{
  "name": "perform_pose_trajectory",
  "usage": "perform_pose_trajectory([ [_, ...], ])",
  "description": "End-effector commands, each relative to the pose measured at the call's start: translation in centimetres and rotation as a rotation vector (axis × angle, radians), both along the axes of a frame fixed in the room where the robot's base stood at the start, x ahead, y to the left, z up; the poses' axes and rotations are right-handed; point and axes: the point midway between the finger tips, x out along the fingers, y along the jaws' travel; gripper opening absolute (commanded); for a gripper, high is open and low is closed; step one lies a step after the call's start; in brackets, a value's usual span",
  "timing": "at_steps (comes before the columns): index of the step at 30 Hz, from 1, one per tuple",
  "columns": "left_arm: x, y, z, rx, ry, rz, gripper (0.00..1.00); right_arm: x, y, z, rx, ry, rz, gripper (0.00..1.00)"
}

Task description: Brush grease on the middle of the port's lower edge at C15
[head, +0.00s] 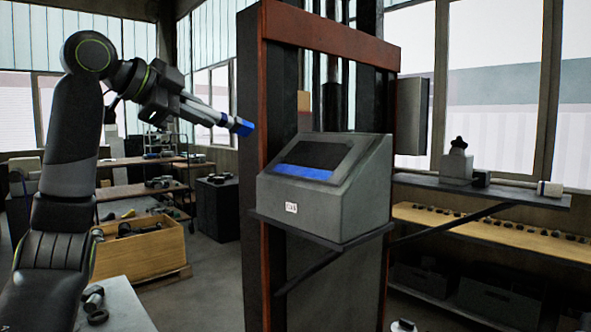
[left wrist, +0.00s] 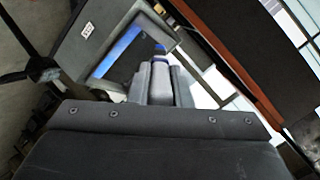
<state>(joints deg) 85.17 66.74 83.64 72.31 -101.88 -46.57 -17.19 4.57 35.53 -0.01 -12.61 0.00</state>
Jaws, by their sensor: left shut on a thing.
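A grey box (head: 330,205) with a sloped top sits on a bracket shelf fixed to a dark column. Its port (head: 325,154) is a dark opening in the slope, with a blue band (head: 303,173) along its lower edge. A small white label (head: 291,208) is on the front; its text is hard to read. My left gripper (head: 207,113) is shut on a brush with a blue tip (head: 242,127), left of the box and apart from it. In the left wrist view, the fingers (left wrist: 155,84) hold the brush, and the box (left wrist: 75,48) shows beyond. My right gripper is not visible.
The red-edged column (head: 263,60) stands behind the box. A wall shelf (head: 480,190) with parts is at right, above a wooden shelf (head: 490,230). The air between brush and box looks clear.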

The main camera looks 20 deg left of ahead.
Motion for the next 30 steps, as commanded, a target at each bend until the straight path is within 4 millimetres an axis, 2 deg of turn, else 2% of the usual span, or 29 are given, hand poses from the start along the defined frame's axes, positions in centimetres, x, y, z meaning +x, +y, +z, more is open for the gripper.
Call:
perform_pose_trajectory([
  [11, 0.2, -0.1, -0.3, 0.0, 0.0, 0.0, 0.0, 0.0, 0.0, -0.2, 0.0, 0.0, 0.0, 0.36],
  [30, 3.8, -1.6, -5.6, 0.0, 0.001, -0.001, 0.0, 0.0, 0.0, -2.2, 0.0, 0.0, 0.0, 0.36],
])
